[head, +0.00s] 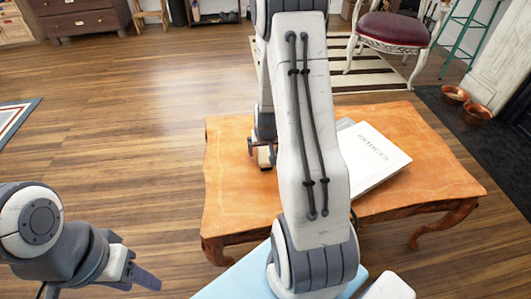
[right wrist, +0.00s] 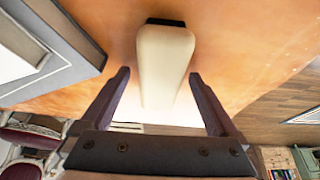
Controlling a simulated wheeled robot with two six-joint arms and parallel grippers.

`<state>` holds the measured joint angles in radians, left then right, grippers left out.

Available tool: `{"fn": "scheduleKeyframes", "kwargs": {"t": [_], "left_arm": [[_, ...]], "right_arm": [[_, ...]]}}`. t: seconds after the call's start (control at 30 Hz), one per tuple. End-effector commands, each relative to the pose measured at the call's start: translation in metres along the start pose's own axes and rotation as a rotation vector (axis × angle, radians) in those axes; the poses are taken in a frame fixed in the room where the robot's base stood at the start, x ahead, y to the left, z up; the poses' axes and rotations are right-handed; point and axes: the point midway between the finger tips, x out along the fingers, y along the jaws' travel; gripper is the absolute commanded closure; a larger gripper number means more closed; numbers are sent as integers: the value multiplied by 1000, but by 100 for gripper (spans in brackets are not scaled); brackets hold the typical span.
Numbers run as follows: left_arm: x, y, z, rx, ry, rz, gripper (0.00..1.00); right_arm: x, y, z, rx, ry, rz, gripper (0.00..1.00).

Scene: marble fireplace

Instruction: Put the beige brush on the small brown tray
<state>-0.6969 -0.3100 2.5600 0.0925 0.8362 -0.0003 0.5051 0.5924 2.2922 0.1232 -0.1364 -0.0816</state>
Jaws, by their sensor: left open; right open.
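The beige brush (right wrist: 165,60) is at the orange wooden table in the right wrist view, a pale rounded block with a dark strip at its far end. A small part of it shows in the head view (head: 265,158) below my right gripper (right wrist: 160,76). That gripper is open, with one finger on each side of the brush; I cannot tell whether they touch it. My left gripper (head: 145,277) is open and empty at the lower left of the head view, away from the table. I do not see the small brown tray in either view.
The orange table (head: 235,190) carries a white book (head: 378,150) right of my right arm, with another book's edge beside it. My right arm hides the table's middle. A red-seated chair (head: 393,27) stands behind.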

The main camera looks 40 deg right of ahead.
Motion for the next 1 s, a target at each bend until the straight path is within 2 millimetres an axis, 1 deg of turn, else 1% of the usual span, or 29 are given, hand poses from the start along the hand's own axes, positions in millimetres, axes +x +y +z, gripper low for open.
{"fn": "scheduleKeyframes", "kwargs": {"t": [0.47, 0.57, 0.6, 0.67, 0.7, 0.73, 1.0], "left_arm": [[1, 0, 0, 0, 0, 0, 50], [1, 0, 0, 0, 0, 0, 50], [1, 0, 0, 0, 0, 0, 50], [1, 0, 0, 0, 0, 0, 50], [1, 0, 0, 0, 0, 0, 50], [1, 0, 0, 0, 0, 0, 50], [0, 0, 0, 0, 0, 0, 50]], "right_arm": [[3, 1, 1, 1, 0, 1, 5], [3, 1, 1, 1, 0, 0, 39], [3, 1, 1, 1, 0, 0, 55], [3, 1, 1, 1, 0, 0, 78], [3, 1, 1, 1, 0, 0, 93], [3, 1, 1, 1, 1, 0, 100], [1, 1, 0, 1, 1, 0, 100]]}}
